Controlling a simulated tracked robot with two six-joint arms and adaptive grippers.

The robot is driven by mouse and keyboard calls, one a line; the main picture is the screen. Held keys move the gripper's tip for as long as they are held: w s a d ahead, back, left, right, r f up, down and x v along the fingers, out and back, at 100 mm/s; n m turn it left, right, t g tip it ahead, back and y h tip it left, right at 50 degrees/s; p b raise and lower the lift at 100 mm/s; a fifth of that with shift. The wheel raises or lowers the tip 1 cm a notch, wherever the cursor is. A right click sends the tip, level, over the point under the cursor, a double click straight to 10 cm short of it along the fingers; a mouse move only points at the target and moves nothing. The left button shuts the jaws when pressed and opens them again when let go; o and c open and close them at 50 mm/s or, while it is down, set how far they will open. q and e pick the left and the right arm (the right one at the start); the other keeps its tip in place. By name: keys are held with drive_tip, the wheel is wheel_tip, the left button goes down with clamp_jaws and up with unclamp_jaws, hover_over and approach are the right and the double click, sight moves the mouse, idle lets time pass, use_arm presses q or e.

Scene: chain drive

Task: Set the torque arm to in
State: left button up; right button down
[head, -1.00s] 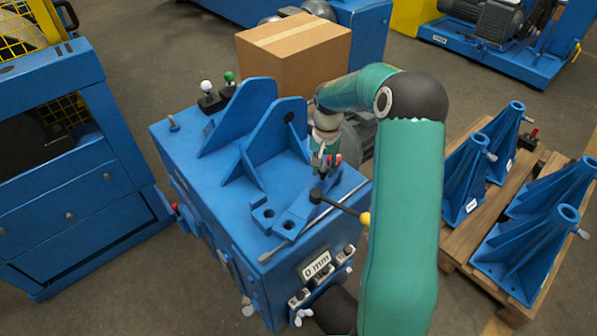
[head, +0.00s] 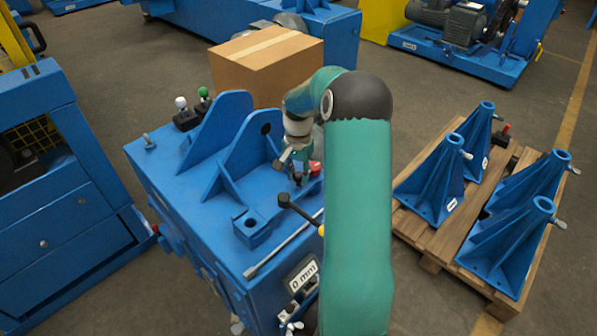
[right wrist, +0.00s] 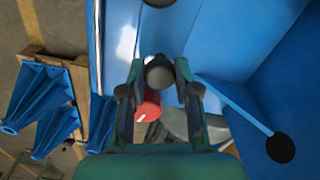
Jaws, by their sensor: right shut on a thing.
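The blue machine housing (head: 165,185) stands in the middle of the head view, with upright blue plates on top. My right gripper (head: 300,172) is low over its right side, beside the plates. In the right wrist view my right gripper (right wrist: 160,80) is shut on a dark grey round knob (right wrist: 160,73). A red part (right wrist: 147,104) sits just below the knob. A lever with a black knob (head: 284,200) runs toward a yellow end (head: 321,230). I cannot tell which part is the torque arm; my arm hides some of that side. My left gripper is not in view.
A cardboard box (head: 265,68) stands behind the plates. A wooden pallet (head: 425,240) with several blue brackets is at the right. A white label (head: 303,275) reads "0 mm". Another blue machine (head: 60,200) is at the left. Floor between them is clear.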

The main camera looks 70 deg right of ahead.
drive_tip(key=shift+d+r, duration=0.1)
drive_tip(key=shift+d, duration=0.1)
drive_tip(key=c, duration=0.8)
unclamp_jaws()
drive_tip(key=shift+s, duration=0.15)
drive_tip(key=shift+a, duration=0.1)
wheel_tip(320, 180, up, 12)
drive_tip(key=shift+f, duration=0.1)
